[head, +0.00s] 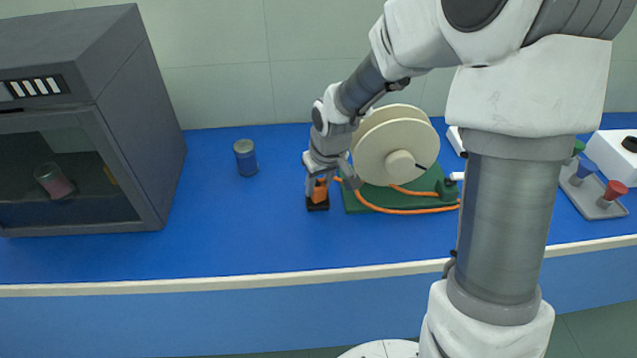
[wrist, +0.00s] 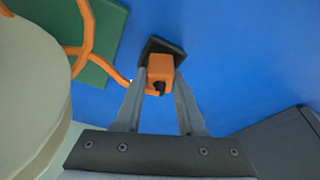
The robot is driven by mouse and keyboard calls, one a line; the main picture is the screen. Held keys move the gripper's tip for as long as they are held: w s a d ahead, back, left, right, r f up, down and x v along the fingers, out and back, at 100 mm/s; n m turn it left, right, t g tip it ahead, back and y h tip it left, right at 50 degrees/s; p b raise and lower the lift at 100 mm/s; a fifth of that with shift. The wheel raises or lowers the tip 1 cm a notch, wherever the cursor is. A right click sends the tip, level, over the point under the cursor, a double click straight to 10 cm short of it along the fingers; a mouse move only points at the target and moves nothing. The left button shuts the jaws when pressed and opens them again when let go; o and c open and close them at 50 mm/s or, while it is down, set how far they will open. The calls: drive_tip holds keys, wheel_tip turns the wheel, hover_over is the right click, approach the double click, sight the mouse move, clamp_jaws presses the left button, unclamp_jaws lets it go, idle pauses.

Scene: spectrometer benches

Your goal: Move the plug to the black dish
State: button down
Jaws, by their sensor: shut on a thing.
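The orange plug (head: 320,190) is between my gripper's fingers, at or just above the small black dish (head: 318,205). In the wrist view the plug (wrist: 160,68) sits between the fingertips, with the black dish (wrist: 163,46) around and beyond it. My gripper (head: 319,188) is shut on the plug and points down; it also shows in the wrist view (wrist: 160,85). The orange cord (head: 402,210) runs from the plug to the reel (head: 397,155) on a green base (head: 355,205). Whether the plug touches the dish bottom I cannot tell.
A dark cabinet (head: 120,150) with a glass front stands at the left, a can inside it. A blue can (head: 245,157) stands behind and left of my gripper. Stands with coloured knobs (head: 604,200) are at the right. The blue bench (head: 230,230) is clear in front.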

drive_tip(key=shift+f, duration=0.3)
drive_tip(key=c, duration=0.8)
unclamp_jaws()
drive_tip(key=shift+r, duration=0.1)
drive_tip(key=p+v, duration=0.9)
drive_tip(key=v, duration=0.2)
